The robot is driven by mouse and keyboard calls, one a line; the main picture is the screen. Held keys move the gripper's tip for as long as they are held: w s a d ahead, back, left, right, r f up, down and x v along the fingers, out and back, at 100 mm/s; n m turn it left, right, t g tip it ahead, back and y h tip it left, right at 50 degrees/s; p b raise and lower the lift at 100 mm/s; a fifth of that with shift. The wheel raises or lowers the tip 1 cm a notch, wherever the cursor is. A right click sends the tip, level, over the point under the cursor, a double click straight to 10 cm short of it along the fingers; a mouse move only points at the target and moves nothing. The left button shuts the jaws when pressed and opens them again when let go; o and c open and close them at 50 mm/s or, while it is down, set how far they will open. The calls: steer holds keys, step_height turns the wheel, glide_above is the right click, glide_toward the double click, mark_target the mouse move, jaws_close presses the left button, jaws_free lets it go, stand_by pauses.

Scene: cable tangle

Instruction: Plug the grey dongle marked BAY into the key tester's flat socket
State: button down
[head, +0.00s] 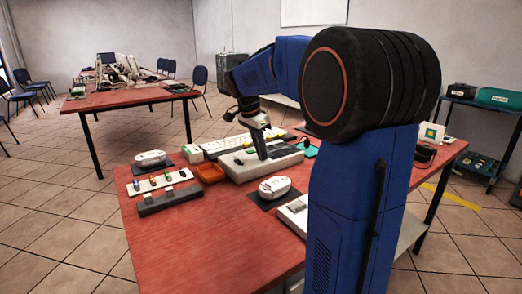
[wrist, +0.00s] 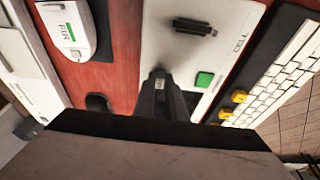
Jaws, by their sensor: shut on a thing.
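My gripper (head: 261,143) is over the long pale box on the red table, with its jaws pointing down. In the wrist view my gripper (wrist: 163,92) is shut on a small dark grey piece (wrist: 160,82) with a tiny pale label, which I take for the dongle; its marking is too small to read. Beneath is a pale panel (wrist: 225,50) with a green square button (wrist: 204,80), a dark plug-like piece (wrist: 195,27) and lettering like CELL. The box also shows in the head view (head: 240,174). I cannot make out a flat socket; the jaws hide part of the panel.
White rounded devices on dark pads stand behind (head: 150,158) and in front (head: 275,188). A strip with small coloured pieces (head: 160,182) lies left. A keyboard (wrist: 285,80) lies right in the wrist view.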

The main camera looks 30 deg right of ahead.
steer(key=c, duration=1.7)
jaws_free()
steer(key=v, duration=1.7)
steer(key=shift+r, duration=0.2)
